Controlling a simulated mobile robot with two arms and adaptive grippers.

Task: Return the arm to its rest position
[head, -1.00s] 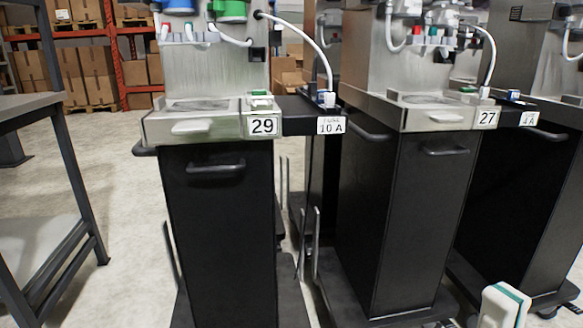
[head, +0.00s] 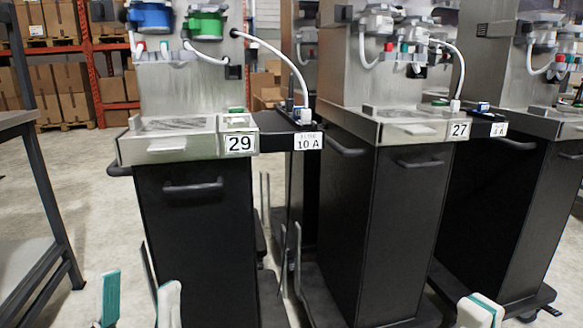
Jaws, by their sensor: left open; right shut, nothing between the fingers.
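My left gripper (head: 139,284) shows at the bottom left of the head view. Its two white and teal fingers stand apart with nothing between them, in front of the lower part of the dispenser cart marked 29 (head: 205,230). My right gripper (head: 481,312) shows at the bottom right edge, in front of the base of the cart marked 27 (head: 390,230). Its fingers are together and nothing is held. Most of both arms is out of the picture.
A row of dispenser carts runs to the right, with a third cart (head: 510,200) behind. A table (head: 15,118) with dark legs stands at the left. Bare floor (head: 95,185) lies between it and cart 29. Shelving with boxes (head: 70,95) is at the back.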

